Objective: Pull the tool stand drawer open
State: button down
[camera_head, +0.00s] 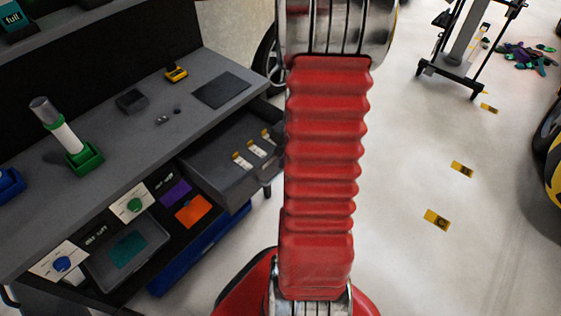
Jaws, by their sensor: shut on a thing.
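The tool stand (90,185) is a dark grey bench on the left, with a long flat top. A grey drawer (213,182) sticks out from under its right part, and its open inside shows. Several small white and yellow labelled items (256,147) lie in it. My red arm covers the right end of the drawer, so its handle is not visible. My gripper is not in view, so its contact with the drawer cannot be seen.
A green holder (84,158) with a white and grey cylinder stands on the bench. Open compartments with teal (127,249), purple (175,192) and orange (193,212) pieces lie below the top. A wheeled stand (463,50) is at the back right. Pale floor between is mostly clear.

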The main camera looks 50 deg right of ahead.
jog(key=shift+d, duration=0.15)
jog(key=c, duration=1.8)
grip_release()
jog(key=shift+w, duration=0.1)
jog(key=shift+c, duration=0.2)
notch_tip(320, 180, up, 14)
jog(key=s, duration=0.2)
jog(key=shift+s+f, duration=0.25)
jog(key=shift+s, duration=0.05)
